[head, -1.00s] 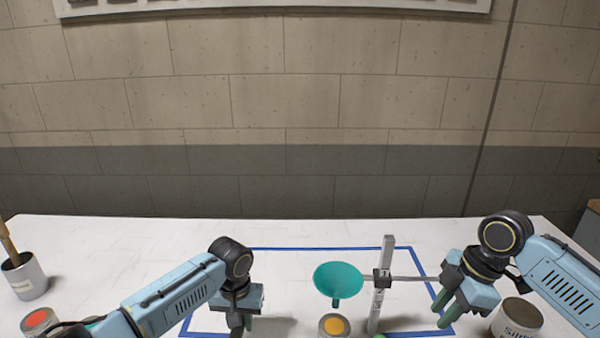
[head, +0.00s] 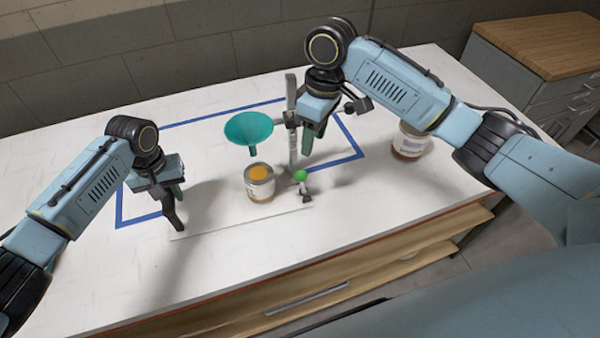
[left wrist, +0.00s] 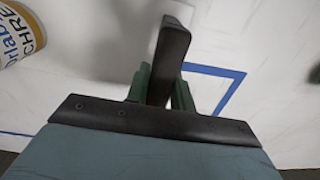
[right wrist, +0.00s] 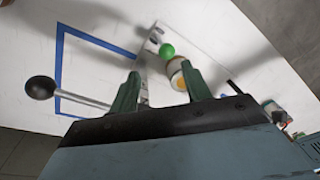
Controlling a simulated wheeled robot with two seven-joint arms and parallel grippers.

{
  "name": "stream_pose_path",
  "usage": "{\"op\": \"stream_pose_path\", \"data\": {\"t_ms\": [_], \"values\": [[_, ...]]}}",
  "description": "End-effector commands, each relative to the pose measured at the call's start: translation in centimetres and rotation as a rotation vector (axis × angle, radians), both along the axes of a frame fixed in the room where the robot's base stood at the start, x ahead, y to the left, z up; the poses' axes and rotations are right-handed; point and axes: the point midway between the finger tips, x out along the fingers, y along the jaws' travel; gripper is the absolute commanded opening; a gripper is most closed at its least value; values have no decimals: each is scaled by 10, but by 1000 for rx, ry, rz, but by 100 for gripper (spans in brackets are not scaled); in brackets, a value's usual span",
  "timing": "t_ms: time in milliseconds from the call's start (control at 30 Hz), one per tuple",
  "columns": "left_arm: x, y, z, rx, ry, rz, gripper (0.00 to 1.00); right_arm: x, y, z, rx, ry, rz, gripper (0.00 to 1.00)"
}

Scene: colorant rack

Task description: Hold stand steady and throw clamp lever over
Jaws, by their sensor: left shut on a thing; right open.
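The stand has a pale base plate (head: 245,221), an upright grey post (head: 291,140) and a teal funnel (head: 248,130) on its side arm. My left gripper (head: 173,193) is shut on a black upright handle (head: 172,214) at the plate's left end; the handle also shows between the fingers in the left wrist view (left wrist: 168,55). The clamp lever's green ball knob (head: 300,175) stands low at the plate's right end; it also shows in the right wrist view (right wrist: 167,51). My right gripper (head: 314,133) is open and empty, beside the post and above the knob.
A can with orange contents (head: 259,182) stands below the funnel. A black-knobbed rod (right wrist: 70,97) sticks out near my right fingers. A larger can (head: 410,142) stands to the right. Blue tape (head: 138,219) outlines an area. The front right of the table is clear.

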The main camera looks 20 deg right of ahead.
Motion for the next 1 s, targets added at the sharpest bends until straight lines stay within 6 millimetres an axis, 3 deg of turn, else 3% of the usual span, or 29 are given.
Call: {"op": "stream_pose_path", "data": {"t_ms": [133, 367, 1000], "values": [[1, 0, 1, 0, -2, 1, 0, 1, 16, 3, -42, 15, -135, 48], [1, 0, 0, 0, -2, 1, 0, 2, 23, 0, -69, 21, -221, 48], [1, 0, 0, 0, -2, 1, 0, -3, 30, -106, -70, 23, -222, 48]]}}
